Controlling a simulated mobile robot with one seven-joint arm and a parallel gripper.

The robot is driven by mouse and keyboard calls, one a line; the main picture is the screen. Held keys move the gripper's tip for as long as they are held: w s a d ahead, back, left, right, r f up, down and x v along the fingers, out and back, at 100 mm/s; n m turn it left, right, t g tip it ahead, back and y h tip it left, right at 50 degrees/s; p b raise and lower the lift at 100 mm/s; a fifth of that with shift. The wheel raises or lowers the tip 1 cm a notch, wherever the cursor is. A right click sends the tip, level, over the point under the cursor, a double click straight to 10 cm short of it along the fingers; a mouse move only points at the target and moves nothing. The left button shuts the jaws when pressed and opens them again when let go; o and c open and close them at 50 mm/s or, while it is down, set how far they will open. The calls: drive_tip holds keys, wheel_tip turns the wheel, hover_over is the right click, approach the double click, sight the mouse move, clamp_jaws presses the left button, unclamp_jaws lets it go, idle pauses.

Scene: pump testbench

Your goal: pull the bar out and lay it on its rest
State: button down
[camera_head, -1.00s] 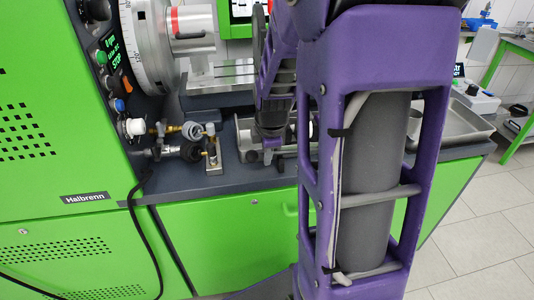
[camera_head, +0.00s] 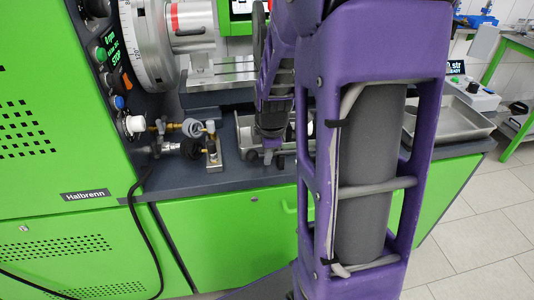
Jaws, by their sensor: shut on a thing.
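My gripper (camera_head: 268,153) points down over the dark bench top, at the middle of the head view, left of my large purple arm link. It is small in the picture and partly hidden by my own wrist. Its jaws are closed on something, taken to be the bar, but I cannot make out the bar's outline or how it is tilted. I cannot pick out the rest with certainty; my arm hides much of the bench there.
A brass and grey valve fitting (camera_head: 192,128) stands left of my gripper. Farther left is a green machine (camera_head: 50,120) with a graduated metal dial (camera_head: 150,50). At right are a shallow metal tray (camera_head: 450,122) and a small control box (camera_head: 474,97). Bare bench shows left of the gripper.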

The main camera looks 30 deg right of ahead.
drive_tip(key=shift+f, duration=0.4)
idle(0.4)
drive_tip(key=c, duration=0.8)
unclamp_jaws()
drive_tip(key=shift+r, duration=0.15)
